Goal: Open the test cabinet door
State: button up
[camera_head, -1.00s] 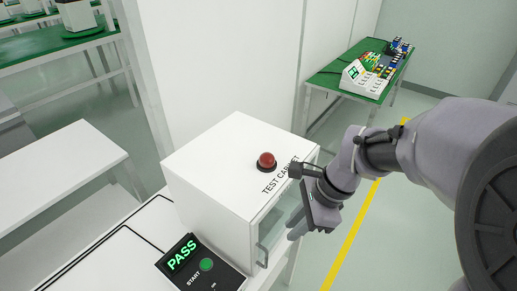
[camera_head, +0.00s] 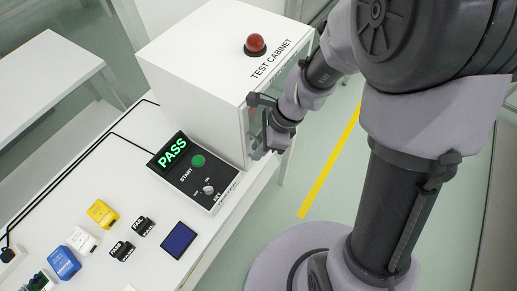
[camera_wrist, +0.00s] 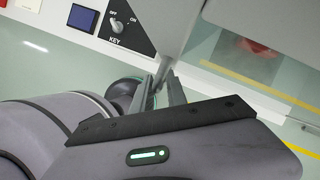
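The white test cabinet (camera_head: 195,75) stands on the bench, with a red button (camera_head: 255,44) on top. Its glass-fronted door (camera_head: 285,85) faces right and looks closed. The door's glass also shows in the wrist view (camera_wrist: 262,65). My gripper (camera_head: 262,148) is at the near lower corner of the door, where the handle is. The arm mostly hides the handle in the head view. In the wrist view my gripper's fingers (camera_wrist: 161,90) stand apart on either side of the thin grey handle (camera_wrist: 165,70). I cannot tell whether they touch it.
A black panel (camera_head: 215,195) with a lit PASS display, green START button and key switch sits beside the cabinet. Several small modules, including a yellow one (camera_head: 102,214) and a blue one (camera_head: 63,262), lie on the bench. Floor with a yellow line (camera_head: 330,170) is open to the right.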

grip_shut()
dwell(1.5)
